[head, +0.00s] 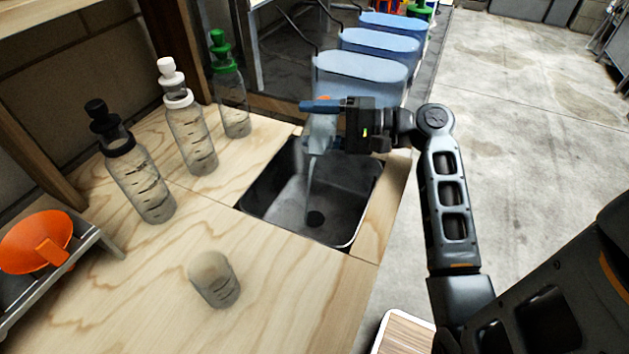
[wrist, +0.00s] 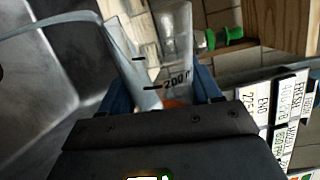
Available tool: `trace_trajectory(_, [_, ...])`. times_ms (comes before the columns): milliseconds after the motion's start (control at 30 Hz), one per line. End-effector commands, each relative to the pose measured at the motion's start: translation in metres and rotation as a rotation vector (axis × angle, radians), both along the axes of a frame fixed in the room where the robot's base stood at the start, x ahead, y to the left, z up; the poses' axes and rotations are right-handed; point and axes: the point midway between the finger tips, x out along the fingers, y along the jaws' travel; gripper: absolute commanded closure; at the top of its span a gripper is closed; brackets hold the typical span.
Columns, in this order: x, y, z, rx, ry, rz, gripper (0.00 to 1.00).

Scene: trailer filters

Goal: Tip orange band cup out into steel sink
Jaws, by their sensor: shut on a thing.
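My gripper (head: 322,120), with blue fingers, is shut on a clear cup (head: 321,137) over the far part of the steel sink (head: 262,203). The cup is tipped, and a pale stream falls from it into the basin. A bit of orange shows between the fingers. In the wrist view the clear cup (wrist: 150,55) has dark marks reading about 200, with orange low on it between the fingers (wrist: 165,88). A stream curves off to the left there, over the grey basin (wrist: 45,80). How much liquid is left in the cup I cannot tell.
A second clear cup (head: 214,280) stands on the wooden counter (head: 120,300). Bottles with black (head: 140,178), white (head: 190,135) and green (head: 233,100) tops stand behind. An orange funnel (head: 38,243) is at left. Blue-lidded containers (head: 362,72) stand beyond the sink.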

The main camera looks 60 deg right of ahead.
Motion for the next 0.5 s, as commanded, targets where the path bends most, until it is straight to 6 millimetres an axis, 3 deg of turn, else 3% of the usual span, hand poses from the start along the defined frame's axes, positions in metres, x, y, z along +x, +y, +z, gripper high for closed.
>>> trace_trajectory(500, [-0.0002, 0.0009, -0.0016, -0.04, -0.013, 0.0, 0.82])
